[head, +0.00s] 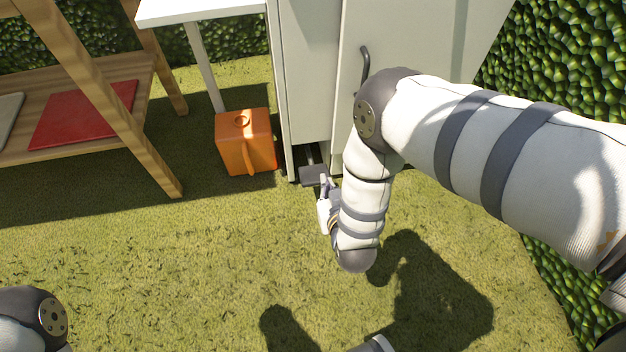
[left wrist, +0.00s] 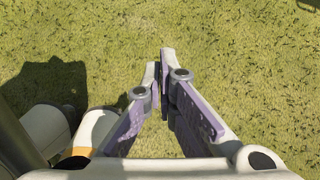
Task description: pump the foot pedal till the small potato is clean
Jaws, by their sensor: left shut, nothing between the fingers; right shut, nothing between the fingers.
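The dark foot pedal (head: 313,174) sticks out at the bottom of a pale cabinet, low over the grass. My right gripper (head: 323,184) is shut and empty, with its tip right at the pedal's near right edge; I cannot tell whether it touches. My right arm hides part of the cabinet behind it. My left gripper (left wrist: 165,55) is shut and empty over bare grass in the left wrist view. It does not show in the head view. The small potato is not in view.
An orange watering can (head: 246,140) stands on the grass left of the pedal. The pale cabinet (head: 308,70) rises behind the pedal. A wooden shelf (head: 140,125) with a red item (head: 85,113) stands at left. A hedge (head: 575,120) borders the right.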

